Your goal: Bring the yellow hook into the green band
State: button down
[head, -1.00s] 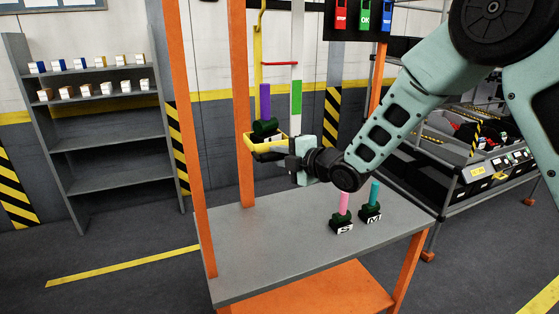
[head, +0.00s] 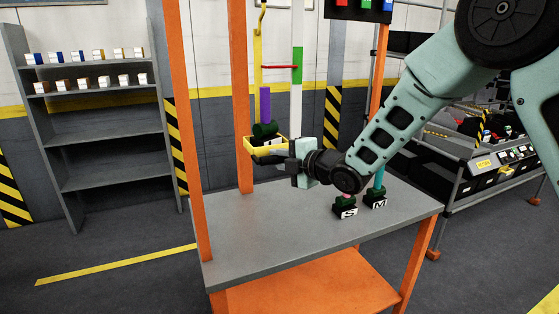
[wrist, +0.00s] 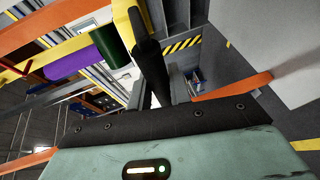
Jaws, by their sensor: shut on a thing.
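The yellow hook (head: 258,50) hangs as a thin upright rod left of a white strip. A yellow tray (head: 252,147) is at its lower end. A dark green piece with a purple cylinder (head: 265,103) stands in the tray; the cylinder also shows in the wrist view (wrist: 72,62). The green band (head: 297,62) is on the white strip. A red pointer (head: 281,67) reaches from the rod to the strip, level with the band. My gripper (head: 285,146) is shut on the tray's right side; its black finger (wrist: 152,65) partly hides the contact.
Blocks marked S (head: 345,212) and M (head: 375,202) stand on the grey table (head: 290,235), right of my gripper. Orange posts (head: 243,130) frame the table. A grey shelf (head: 105,140) with small boxes stands at left. The table's front and left are clear.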

jog(key=c, duration=1.3)
grip_release()
jog(key=shift+d, duration=0.1)
jog(key=b+v, duration=0.4)
jog(key=v, duration=1.3)
jog(key=shift+s, duration=0.2)
jog(key=shift+d, duration=0.1)
jog(key=s+a+f+m+g+h, duration=0.2)
jog(key=s+f+m+g+h, duration=0.2)
jog(key=s+f+m, duration=0.4)
jog(key=s+a+f+m+g+h, duration=0.2)
jog(key=s+f+m+g+h, duration=0.15)
jog(key=s+m, duration=0.4)
jog(key=s+f+m+g+h, duration=0.1)
jog(key=s+g, duration=0.3)
jog(key=s, duration=1)
jog(key=shift+s+d+f+m+h, duration=0.15)
jog(key=shift+s+d+m+h, duration=0.1)
jog(key=shift+d+m+h, duration=0.35)
